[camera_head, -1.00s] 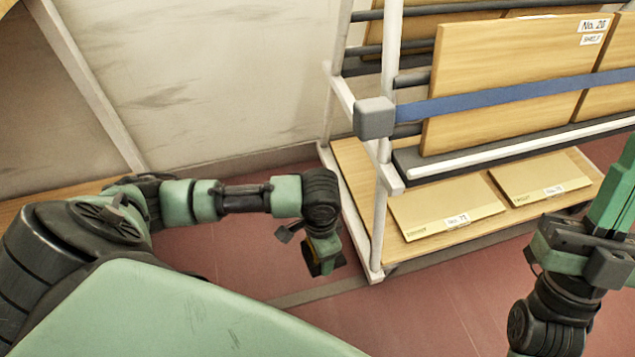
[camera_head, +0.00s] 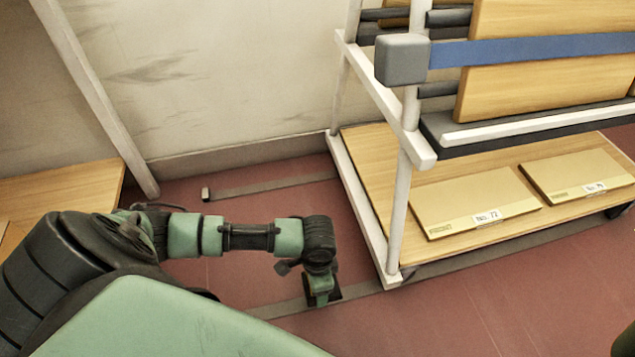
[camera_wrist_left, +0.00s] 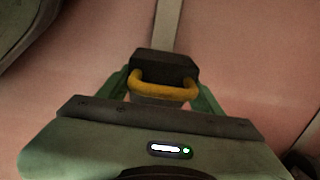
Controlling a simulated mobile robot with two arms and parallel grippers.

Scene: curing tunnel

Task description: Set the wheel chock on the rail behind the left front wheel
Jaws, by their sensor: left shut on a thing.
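My left gripper (camera_head: 320,298) is low over the floor, left of the cart's near corner. It is shut on the wheel chock, a dark block (camera_wrist_left: 163,68) with a yellow handle (camera_wrist_left: 165,88), seen between the fingers in the left wrist view. The near rail (camera_head: 270,309), a grey floor strip, runs past the gripper and under the cart. It also shows beyond the chock in the wrist view (camera_wrist_left: 167,25). I cannot tell whether the chock touches it. A dark wheel (camera_head: 408,271) shows partly under the cart's near left corner. My right gripper is out of view.
The white-framed cart (camera_head: 398,210) carries boards (camera_head: 550,85), a blue strap (camera_head: 540,48) and flat labelled packets (camera_head: 475,202). A far rail (camera_head: 270,185) has a small end block (camera_head: 205,194). A pale wall (camera_head: 230,80) stands behind. Red floor left of the cart is open.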

